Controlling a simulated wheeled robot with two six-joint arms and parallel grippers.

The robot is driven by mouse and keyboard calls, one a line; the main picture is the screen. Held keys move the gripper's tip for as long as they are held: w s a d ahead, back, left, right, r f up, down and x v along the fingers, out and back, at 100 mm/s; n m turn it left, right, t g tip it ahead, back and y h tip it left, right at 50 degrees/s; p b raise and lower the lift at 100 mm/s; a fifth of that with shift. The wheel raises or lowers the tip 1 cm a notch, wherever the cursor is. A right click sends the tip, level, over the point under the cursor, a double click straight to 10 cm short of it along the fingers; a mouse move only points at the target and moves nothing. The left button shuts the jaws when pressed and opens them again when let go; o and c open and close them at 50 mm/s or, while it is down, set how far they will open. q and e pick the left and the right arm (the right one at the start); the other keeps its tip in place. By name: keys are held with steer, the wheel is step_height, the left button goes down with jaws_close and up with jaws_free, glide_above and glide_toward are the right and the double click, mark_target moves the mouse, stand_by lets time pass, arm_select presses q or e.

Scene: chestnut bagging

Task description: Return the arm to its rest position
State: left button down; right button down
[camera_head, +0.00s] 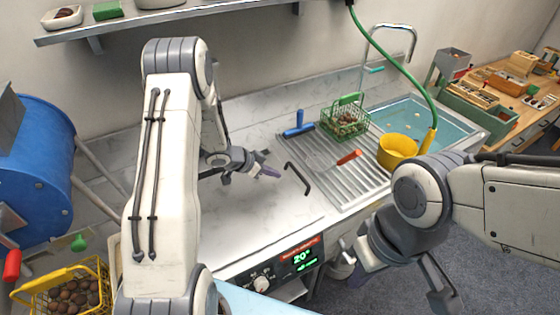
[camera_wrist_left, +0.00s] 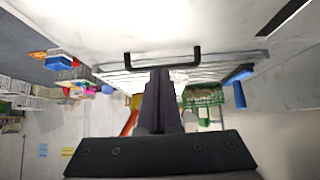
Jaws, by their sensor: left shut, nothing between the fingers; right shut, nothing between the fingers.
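In the head view my left arm comes in from the left. Its left gripper (camera_head: 266,171) hangs over the bare pale worktop (camera_head: 240,215), shut and empty. In the left wrist view its fingers (camera_wrist_left: 160,100) are together with nothing between them. A black U-shaped handle (camera_head: 298,178) lies just right of the fingertips in the head view, apart from them in that picture; it also shows in the left wrist view (camera_wrist_left: 162,62). My right gripper (camera_head: 364,264) is low at the right, in front of the counter's edge, shut and empty.
A green basket of chestnuts (camera_head: 345,118), blue tool (camera_head: 298,127), red-handled tool (camera_head: 348,157) and yellow pot (camera_head: 397,150) are around the ribbed drainboard and sink. A blue drum (camera_head: 32,165) and yellow chestnut basket (camera_head: 45,283) stand left. A shelf (camera_head: 150,20) hangs behind.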

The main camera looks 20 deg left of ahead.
arm_select(q)
steer(key=s+d+r+n+y+b, duration=0.1)
steer(key=s+d+r+y, duration=0.2)
steer(key=d+r, duration=0.3)
steer(key=s+d+r+y, duration=0.2)
steer(key=s+d+r, duration=0.15)
steer(key=r, duration=0.45)
steer(key=s+d+r+g, duration=0.2)
steer(key=s+d+g, duration=0.1)
steer(key=s, duration=1.1)
steer(key=s+d+r+g, duration=0.2)
steer(key=s+d+g, duration=0.1)
steer(key=s, duration=1)
steer(key=shift+s+d+b, duration=0.3)
steer(key=shift+s+d, duration=0.05)
steer(key=shift+d, duration=0.35)
steer(key=shift+w, duration=0.1)
